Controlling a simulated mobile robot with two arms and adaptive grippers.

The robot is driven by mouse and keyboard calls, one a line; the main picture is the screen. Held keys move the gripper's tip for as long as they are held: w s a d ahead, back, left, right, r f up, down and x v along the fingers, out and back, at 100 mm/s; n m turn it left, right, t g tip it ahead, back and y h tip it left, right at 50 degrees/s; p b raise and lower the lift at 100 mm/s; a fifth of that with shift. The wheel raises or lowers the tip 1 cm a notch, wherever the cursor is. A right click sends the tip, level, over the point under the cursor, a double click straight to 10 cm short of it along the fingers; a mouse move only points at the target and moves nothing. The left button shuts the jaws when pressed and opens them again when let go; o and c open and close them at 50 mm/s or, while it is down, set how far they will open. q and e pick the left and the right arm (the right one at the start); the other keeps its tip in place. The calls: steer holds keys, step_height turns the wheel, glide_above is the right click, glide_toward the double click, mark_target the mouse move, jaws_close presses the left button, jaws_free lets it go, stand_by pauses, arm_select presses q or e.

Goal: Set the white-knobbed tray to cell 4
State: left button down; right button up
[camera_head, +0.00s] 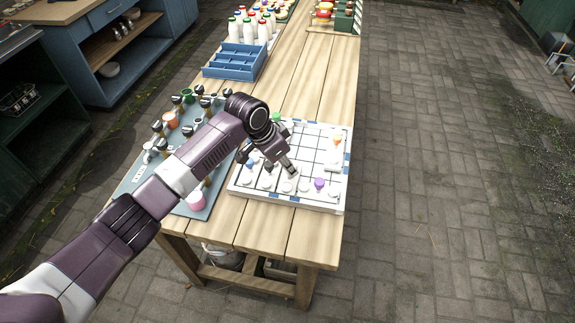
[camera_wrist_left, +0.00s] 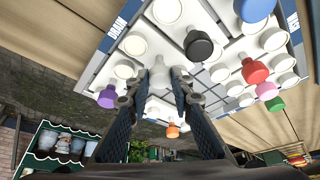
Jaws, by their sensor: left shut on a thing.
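The white sliding-tray board (camera_head: 342,196) lies on the wooden table, with dark grid lines and trays with coloured knobs on it. My left gripper (camera_head: 290,170) reaches down over its near part. Cell numbers cannot be read. My right gripper is not in view.
A grey-blue mat (camera_head: 130,182) with several jars and knobs lies left of the board. A blue crate (camera_head: 232,66) and white bottles (camera_head: 250,32) stand farther back. Bare table (camera_head: 310,80) shows behind the board. Other white round knobs (camera_wrist_left: 133,44) crowd the gripper.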

arm_select(q)
steer(key=c, duration=2)
jaws_free()
steer(key=shift+s, duration=0.1)
steer(key=shift+o, duration=1.3)
steer(key=shift+s, duration=0.1)
steer(key=shift+r, duration=0.15)
steer(key=shift+a+r, duration=0.2)
steer(key=shift+r, duration=0.1)
steer(key=v, duration=1.1)
steer(key=shift+s+r, duration=0.1)
steer(key=shift+r, duration=0.05)
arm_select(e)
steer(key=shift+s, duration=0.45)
